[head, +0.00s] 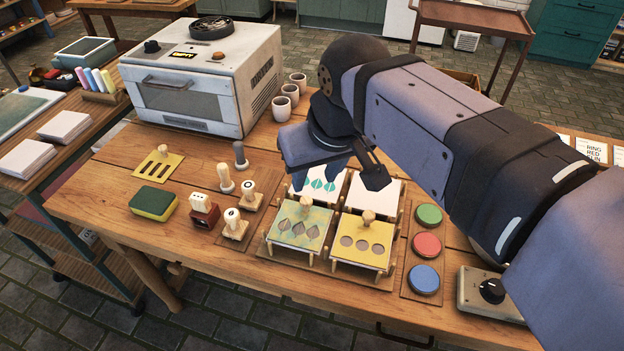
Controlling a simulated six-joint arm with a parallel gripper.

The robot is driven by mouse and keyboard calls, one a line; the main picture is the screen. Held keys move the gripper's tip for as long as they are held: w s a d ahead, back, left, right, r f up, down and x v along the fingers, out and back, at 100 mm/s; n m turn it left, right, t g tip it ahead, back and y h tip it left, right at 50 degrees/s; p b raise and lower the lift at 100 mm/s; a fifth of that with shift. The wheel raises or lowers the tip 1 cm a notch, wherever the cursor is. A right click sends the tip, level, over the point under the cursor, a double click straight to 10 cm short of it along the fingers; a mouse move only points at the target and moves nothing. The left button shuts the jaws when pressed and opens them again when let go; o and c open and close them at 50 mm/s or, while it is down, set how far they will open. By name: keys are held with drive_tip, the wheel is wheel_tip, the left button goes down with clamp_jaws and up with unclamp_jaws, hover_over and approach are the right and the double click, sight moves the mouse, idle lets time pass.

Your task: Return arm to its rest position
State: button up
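My arm reaches in from the right over the wooden table. My gripper (338,180) points down above the two back tiles on a wooden rack. Its two fingers are apart with nothing seen between them. The back left tile (317,186) is white with teal leaf shapes. The back right tile (363,199) is white and partly hidden behind a finger. In front, a leaf stencil (300,227) lies over one tile, and a yellow stencil with round holes (362,242) lies over another.
A white oven (208,80) stands at the back left, with cups (291,93) beside it. Stamps (236,224), a sponge (153,203) and a slotted stencil (157,166) lie left. Paint pads (427,245) and a knob box (490,293) are right. The front table strip is clear.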

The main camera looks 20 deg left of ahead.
drive_tip(key=shift+s+d+r, duration=0.15)
drive_tip(key=shift+s+r, duration=0.05)
drive_tip(key=shift+r, duration=0.35)
drive_tip(key=d+f+m+g+h+p, duration=0.15)
drive_tip(key=d+m+p, duration=0.25)
drive_tip(key=d+p, duration=1.05)
drive_tip(key=s+d+f+m+g+h+p, duration=0.1)
drive_tip(key=s+d+m+g+p, duration=0.1)
drive_tip(key=s+d+p, duration=0.5)
drive_tip(key=s+d+m, duration=0.1)
drive_tip(key=d, duration=0.4)
drive_tip(key=shift+s+d+f+m, duration=0.25)
drive_tip(key=shift+f+m, duration=0.05)
